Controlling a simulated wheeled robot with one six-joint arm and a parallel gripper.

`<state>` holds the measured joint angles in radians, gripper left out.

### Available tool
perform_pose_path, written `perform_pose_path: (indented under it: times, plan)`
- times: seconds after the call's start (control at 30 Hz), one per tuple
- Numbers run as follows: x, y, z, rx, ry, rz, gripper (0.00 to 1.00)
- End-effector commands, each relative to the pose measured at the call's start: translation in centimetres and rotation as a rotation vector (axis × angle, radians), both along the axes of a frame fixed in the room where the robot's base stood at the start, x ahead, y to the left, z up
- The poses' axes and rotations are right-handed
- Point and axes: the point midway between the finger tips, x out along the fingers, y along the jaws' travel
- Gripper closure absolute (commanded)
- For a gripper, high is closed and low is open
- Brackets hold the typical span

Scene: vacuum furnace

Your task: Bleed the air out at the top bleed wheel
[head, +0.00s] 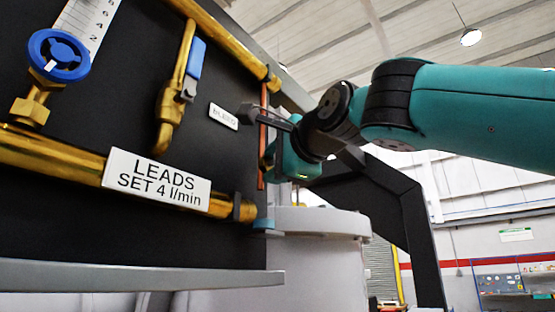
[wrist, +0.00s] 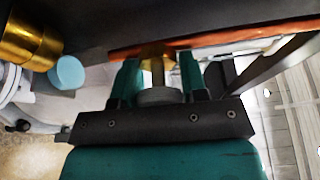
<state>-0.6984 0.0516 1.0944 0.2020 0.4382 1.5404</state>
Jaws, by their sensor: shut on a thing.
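My gripper (wrist: 159,84) has its two teal fingers on either side of a small grey round wheel (wrist: 156,97) on a brass stem (wrist: 157,64), and it is shut on this wheel. The stem meets a copper pipe (wrist: 222,39). In the head view the copper pipe (head: 262,140) runs upright along the right part of the black panel, beside a white label (head: 223,116) that seems to read BLEED. My gripper (head: 270,157) is at this pipe in the head view, and its own body hides the wheel there. Whether air or water comes out cannot be seen.
The black panel (head: 80,240) carries a blue handwheel (head: 59,55), a blue lever (head: 195,58) on a brass valve, brass pipes and a LEADS SET 4 l/min label (head: 157,178). A pale blue cap (wrist: 67,72) is left of my gripper. A dark angled bar (head: 400,185) stands behind my arm.

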Motion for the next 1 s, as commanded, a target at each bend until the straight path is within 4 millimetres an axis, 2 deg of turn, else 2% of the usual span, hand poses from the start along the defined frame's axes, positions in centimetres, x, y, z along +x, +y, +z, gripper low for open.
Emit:
perform_pose_path:
  times: [0.3, 0.8, 0.83, 0.9, 1.0]
  plan:
    - [0.01, 0.08, -0.19, 0.06, 0.083, 0.002, 0.84]
    - [0.0, 0.09, -0.26, 0.069, 0.095, 0.001, 0.84]
    - [0.0, 0.09, -0.26, 0.069, 0.095, 0.001, 0.53]
    - [0.01, 0.08, -0.25, 0.07, 0.094, 0.001, 0.37]
    - [0.01, 0.05, -0.21, 0.07, 0.094, 0.001, 0.34]
